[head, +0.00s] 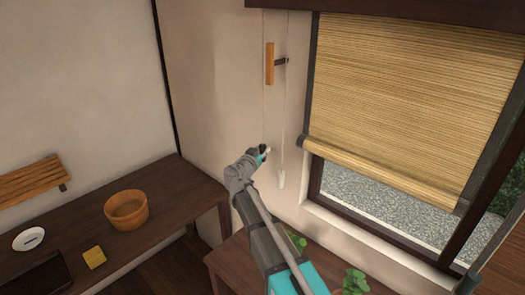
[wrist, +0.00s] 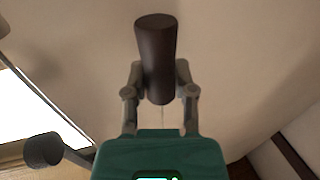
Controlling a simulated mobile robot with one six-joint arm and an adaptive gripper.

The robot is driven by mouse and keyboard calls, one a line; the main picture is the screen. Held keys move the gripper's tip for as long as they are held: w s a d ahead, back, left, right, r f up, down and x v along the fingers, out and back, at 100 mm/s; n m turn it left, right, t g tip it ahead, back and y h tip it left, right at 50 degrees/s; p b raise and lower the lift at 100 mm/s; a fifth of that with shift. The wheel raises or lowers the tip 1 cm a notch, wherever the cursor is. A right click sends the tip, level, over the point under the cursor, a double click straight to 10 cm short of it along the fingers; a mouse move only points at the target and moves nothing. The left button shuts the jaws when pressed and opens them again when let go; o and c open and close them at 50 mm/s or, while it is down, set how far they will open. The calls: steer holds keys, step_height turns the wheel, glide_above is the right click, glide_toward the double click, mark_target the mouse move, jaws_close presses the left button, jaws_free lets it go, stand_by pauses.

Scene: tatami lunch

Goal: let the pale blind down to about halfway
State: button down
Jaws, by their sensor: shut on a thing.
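The pale straw-coloured blind (head: 410,95) hangs over the upper part of the window, and its rolled bottom edge (head: 385,172) leaves glass bare below. My gripper (head: 264,153) is at the wall left of the window, below the wooden piece. In the wrist view my gripper (wrist: 160,85) is shut on a dark brown cord pull (wrist: 156,50), with a thin cord showing by its end. In the head view a thin cord runs from the top down to my gripper, and the pull is mostly hidden there. A second cord with a white pull (head: 282,180) hangs just to the right.
An orange wooden piece on a dark bracket (head: 269,63) is on the wall above. A low table with green plants (head: 354,281) stands below the window. A dark counter at left holds a wooden bowl (head: 126,209), a yellow block (head: 94,257) and a white dish (head: 28,239).

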steer(key=shift+f+b, duration=1.45)
steer(key=shift+f, duration=0.5)
steer(key=shift+c, duration=2.1)
jaws_free()
steer(key=v, duration=1.2)
